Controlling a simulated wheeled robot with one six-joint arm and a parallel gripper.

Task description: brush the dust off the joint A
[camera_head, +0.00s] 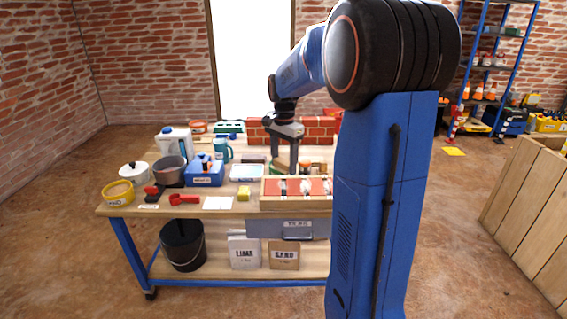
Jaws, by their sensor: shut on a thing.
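My gripper (284,163) points down over the back right part of the workbench. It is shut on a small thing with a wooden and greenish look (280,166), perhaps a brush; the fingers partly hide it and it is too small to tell. A low red brick wall (320,130) stands at the back of the bench, just behind my gripper. My arm and gripper hide parts of it. I cannot make out which joint is A, nor any dust on it.
The workbench (130,208) holds a red-panelled tray (270,188) in front of my gripper, a blue box (205,174), a grey pot (170,170), a yellow tub (118,192), a red tool (184,199) and a white sheet (217,203). A wooden crate (530,190) stands right.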

